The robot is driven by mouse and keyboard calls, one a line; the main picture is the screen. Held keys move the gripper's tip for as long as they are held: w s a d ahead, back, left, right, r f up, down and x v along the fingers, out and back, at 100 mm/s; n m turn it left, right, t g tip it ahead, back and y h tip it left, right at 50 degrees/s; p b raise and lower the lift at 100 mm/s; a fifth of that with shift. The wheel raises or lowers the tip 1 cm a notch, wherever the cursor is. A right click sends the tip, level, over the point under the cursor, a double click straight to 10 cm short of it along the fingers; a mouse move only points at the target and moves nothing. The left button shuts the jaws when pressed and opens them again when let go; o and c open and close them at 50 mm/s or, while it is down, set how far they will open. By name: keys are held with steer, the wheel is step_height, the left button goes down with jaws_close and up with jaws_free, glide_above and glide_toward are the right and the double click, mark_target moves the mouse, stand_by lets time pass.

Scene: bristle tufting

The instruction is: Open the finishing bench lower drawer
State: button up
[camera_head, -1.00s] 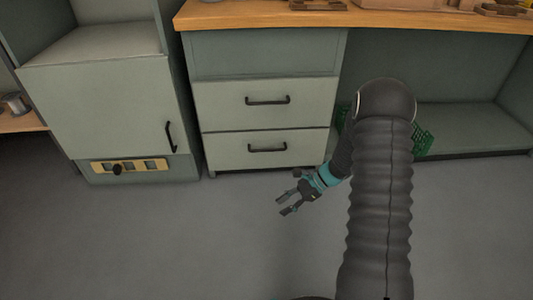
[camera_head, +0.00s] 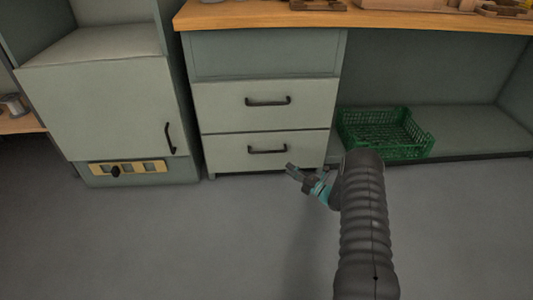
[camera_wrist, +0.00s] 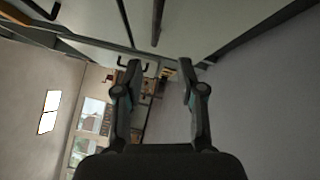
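The finishing bench lower drawer (camera_head: 228,155) is a pale grey-green front, flush with the bench and closed. Its black bar handle (camera_head: 267,150) is in the middle of the front. My gripper (camera_head: 289,169) is low in front of the drawer, a little below and right of the handle in the head view, and touches nothing that I can see. In the wrist view my gripper (camera_wrist: 159,66) has its two fingers wide apart with nothing between them. Pale fronts and dark bars show at the top of that view; I cannot tell which bar is the lower handle.
The upper drawer (camera_head: 222,100) is closed above. A green crate (camera_head: 385,135) sits on the low shelf to the right. A cabinet (camera_head: 105,110) with a black handle stands to the left. The grey floor (camera_head: 150,240) in front is clear.

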mark_target(267, 152)
steer(key=shift+m, duration=0.8)
steer(key=x, duration=0.9)
steer(key=b+x, duration=0.1)
steer(key=x, duration=0.3)
steer(key=shift+w+a+r, duration=0.25)
steer(key=shift+w+r, duration=0.05)
steer(key=shift+r, duration=0.05)
jaws_close()
